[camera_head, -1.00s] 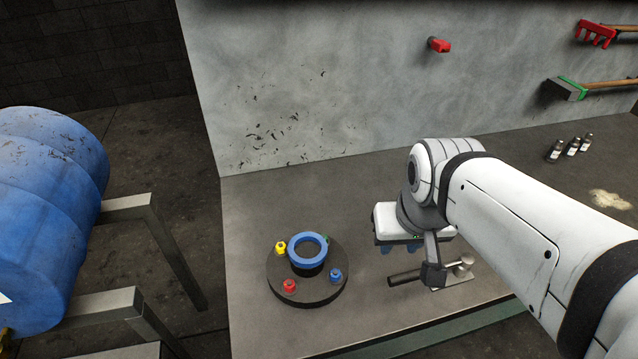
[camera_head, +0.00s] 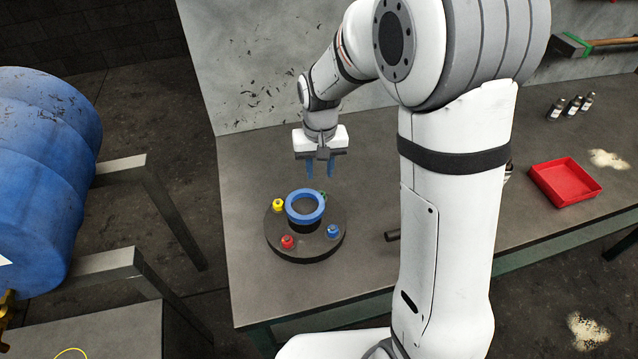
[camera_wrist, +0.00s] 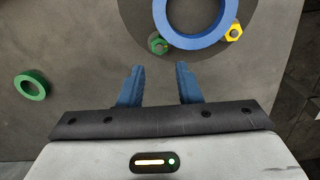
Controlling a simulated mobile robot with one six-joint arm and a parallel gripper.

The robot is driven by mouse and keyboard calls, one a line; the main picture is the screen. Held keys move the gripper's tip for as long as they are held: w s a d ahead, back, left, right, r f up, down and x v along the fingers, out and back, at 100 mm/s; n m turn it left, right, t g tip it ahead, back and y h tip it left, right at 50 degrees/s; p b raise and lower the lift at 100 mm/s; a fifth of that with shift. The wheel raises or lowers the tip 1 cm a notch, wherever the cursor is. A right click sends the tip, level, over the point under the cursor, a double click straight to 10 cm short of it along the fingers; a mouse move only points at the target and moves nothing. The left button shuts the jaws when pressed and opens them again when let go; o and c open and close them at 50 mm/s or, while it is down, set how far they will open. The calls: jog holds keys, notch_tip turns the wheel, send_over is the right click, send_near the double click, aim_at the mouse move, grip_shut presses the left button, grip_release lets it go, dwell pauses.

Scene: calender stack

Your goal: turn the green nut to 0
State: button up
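The green nut (camera_wrist: 157,45) sits on the dark round base (camera_wrist: 140,20), close beside the blue ring (camera_wrist: 163,32), in the wrist view. In the head view the green nut (camera_head: 323,196) shows only as a sliver behind the blue ring (camera_head: 305,207). My gripper (camera_head: 320,172) is above the far side of the dark base (camera_head: 300,254). In the wrist view my gripper (camera_wrist: 159,82) is open and empty, its two blue fingers apart. The green nut appears ahead of the gap between them. Number marks are too small to make out.
A yellow nut (camera_head: 278,205), a red nut (camera_head: 287,242) and a blue nut (camera_head: 333,231) also sit on the base. A loose green ring (camera_wrist: 32,85) lies on the table. A dark handle end (camera_head: 392,236) and red tray (camera_head: 565,182) are on the right.

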aim_at(320, 192)
notch_tip(320, 192, down, 8)
jog(key=shift+r+p, duration=0.25)
jog(key=shift+p, duration=0.15)
grip_shut()
jog(key=shift+n+b, duration=0.3)
jog(key=shift+n, duration=0.4)
grip_release()
